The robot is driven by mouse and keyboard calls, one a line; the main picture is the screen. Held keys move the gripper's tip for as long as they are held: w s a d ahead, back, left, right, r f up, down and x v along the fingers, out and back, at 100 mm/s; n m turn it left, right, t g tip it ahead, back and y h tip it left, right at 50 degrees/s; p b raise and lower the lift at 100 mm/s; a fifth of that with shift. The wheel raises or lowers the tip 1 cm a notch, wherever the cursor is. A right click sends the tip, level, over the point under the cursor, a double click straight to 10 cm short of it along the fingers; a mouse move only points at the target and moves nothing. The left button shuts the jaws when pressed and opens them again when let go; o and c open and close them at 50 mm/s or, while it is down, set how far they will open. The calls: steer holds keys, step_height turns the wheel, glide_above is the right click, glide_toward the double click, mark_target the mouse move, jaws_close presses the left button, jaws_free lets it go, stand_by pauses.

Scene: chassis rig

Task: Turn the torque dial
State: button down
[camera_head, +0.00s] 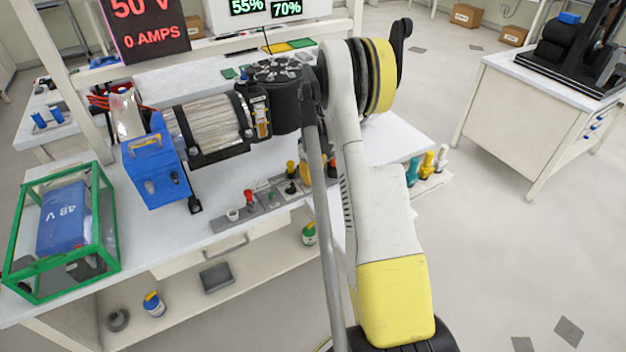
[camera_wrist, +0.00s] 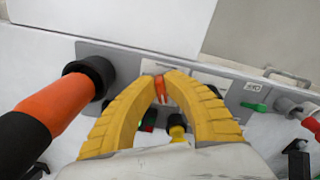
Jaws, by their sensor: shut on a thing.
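In the wrist view, my gripper (camera_wrist: 161,76) has its two yellow fingers closed together over a grey control panel (camera_wrist: 128,54). A small red-orange knob (camera_wrist: 161,90) shows between the fingertips, and the fingers are shut on it. I cannot read a label that tells whether this is the torque dial. Much of the panel below the fingers is hidden by the gripper. In the head view, my arm stands in front of the bench and mostly hides the gripper. Part of the panel (camera_head: 262,207) shows there at the bench's front edge.
An orange cylinder (camera_wrist: 55,103) with black ends lies close left of the fingers in the wrist view. A green knob (camera_wrist: 254,106) sits to the right. In the head view, a blue box (camera_head: 153,168) and a green-framed case (camera_head: 112,215) stand at the left.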

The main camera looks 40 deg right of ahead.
stand_by(0.3)
steer(key=c, duration=1.5)
jaws_free()
step_height(320, 180, up, 12)
